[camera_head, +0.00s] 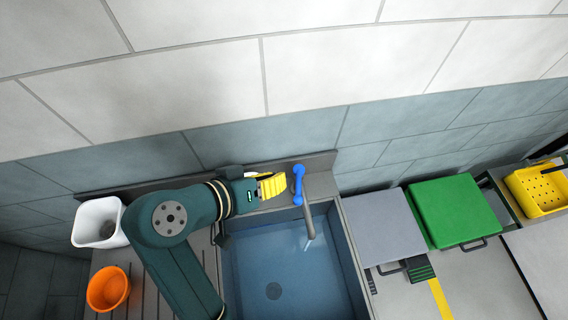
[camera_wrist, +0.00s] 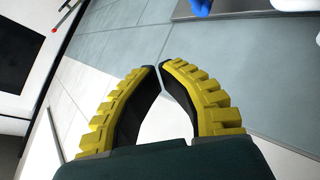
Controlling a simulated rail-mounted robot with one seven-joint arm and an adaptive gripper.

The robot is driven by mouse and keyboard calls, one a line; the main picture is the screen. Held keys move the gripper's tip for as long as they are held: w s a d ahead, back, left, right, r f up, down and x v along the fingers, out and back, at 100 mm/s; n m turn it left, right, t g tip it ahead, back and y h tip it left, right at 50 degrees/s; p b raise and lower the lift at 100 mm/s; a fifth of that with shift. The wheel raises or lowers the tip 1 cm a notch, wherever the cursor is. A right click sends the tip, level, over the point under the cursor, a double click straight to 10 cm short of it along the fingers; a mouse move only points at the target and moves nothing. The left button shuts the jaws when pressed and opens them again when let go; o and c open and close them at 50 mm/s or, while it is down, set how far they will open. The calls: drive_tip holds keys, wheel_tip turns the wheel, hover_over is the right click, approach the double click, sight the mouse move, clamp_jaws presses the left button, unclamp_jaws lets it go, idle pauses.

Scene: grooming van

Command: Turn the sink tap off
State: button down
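The tap has a blue handle (camera_head: 298,186) with rounded ends, standing at the back rim of the sink (camera_head: 348,245). Its grey spout (camera_head: 309,222) points down over the basin, and a thin pale streak of water shows below its tip. My gripper (camera_head: 284,184) has yellow ribbed fingers and is just left of the handle; I cannot tell whether they touch. In the wrist view my gripper (camera_wrist: 158,67) has its fingertips together with nothing between them. A blue piece (camera_wrist: 201,7), probably the handle, is cut off at the top edge there.
A white bin (camera_head: 97,222) and an orange pot (camera_head: 108,289) stand left of the sink. A grey box (camera_head: 383,226), a green box (camera_head: 453,211) and a yellow basket (camera_head: 538,190) stand to the right. The tiled wall (camera_head: 250,140) is close behind the tap.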

drive_tip(key=s+a+f+n+y+b, duration=0.1)
drive_tip(key=s+a+f, duration=0.1)
drive_tip(key=a+f, duration=0.15)
hover_over(298, 183)
drive_tip(key=s+a, duration=0.2)
drive_tip(key=a, duration=0.1)
wheel_tip(298, 183, down, 6)
drive_tip(key=shift+s+d+f+t, duration=0.1)
drive_tip(key=shift+d+f+t, duration=0.05)
drive_tip(key=shift+d+f, duration=0.45)
drive_tip(key=shift+s+d+f+t, duration=0.15)
drive_tip(key=shift+d+f, duration=0.2)
drive_tip(key=shift+f, duration=0.35)
drive_tip(key=shift+d+r, duration=0.1)
drive_tip(key=shift+d, duration=0.15)
